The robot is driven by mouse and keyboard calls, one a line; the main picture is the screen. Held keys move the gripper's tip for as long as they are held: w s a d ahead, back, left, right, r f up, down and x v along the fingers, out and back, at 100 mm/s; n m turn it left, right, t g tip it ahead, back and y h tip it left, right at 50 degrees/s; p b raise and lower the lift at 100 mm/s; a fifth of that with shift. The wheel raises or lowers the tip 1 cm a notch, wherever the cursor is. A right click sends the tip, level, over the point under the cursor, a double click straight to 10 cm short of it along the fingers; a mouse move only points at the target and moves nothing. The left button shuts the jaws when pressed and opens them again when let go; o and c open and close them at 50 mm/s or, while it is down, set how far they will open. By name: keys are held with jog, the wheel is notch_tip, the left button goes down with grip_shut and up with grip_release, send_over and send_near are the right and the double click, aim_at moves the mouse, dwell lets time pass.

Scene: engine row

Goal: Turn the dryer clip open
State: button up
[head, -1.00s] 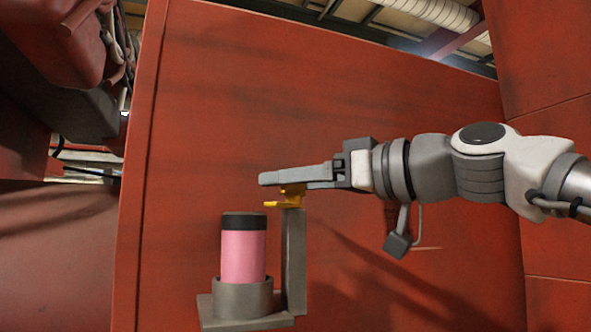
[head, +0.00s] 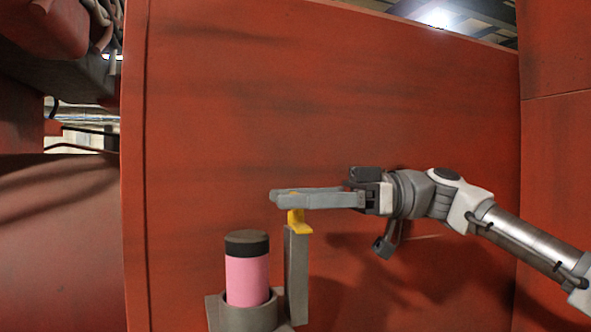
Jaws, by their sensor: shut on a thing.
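The yellow dryer clip (head: 299,226) sits on top of a grey upright post (head: 296,275). My gripper (head: 278,198) comes in from the right, level, with its fingers shut on the upper part of the clip. The fingers hide that upper part; the lower yellow part shows below them. A pink dryer cylinder with a black cap (head: 247,272) stands upright in a grey round holder (head: 249,318), left of the post and below my fingertips. The clip's arm no longer reaches out left over the cylinder.
A large red panel (head: 400,120) stands behind the post and holder. Another red panel (head: 556,180) stands at the right. Dark red machinery with hoses (head: 60,60) is at the upper left. The space above my gripper is clear.

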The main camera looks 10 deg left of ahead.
jog(key=shift+r+n+g+h+p, duration=0.15)
jog(key=shift+n+g+h+p, duration=0.45)
jog(key=shift+g, duration=0.4)
jog(key=shift+n+g+p, duration=0.3)
jog(key=o, duration=1.4)
jog(key=shift+v, duration=8.75)
jog(key=shift+d, duration=0.1)
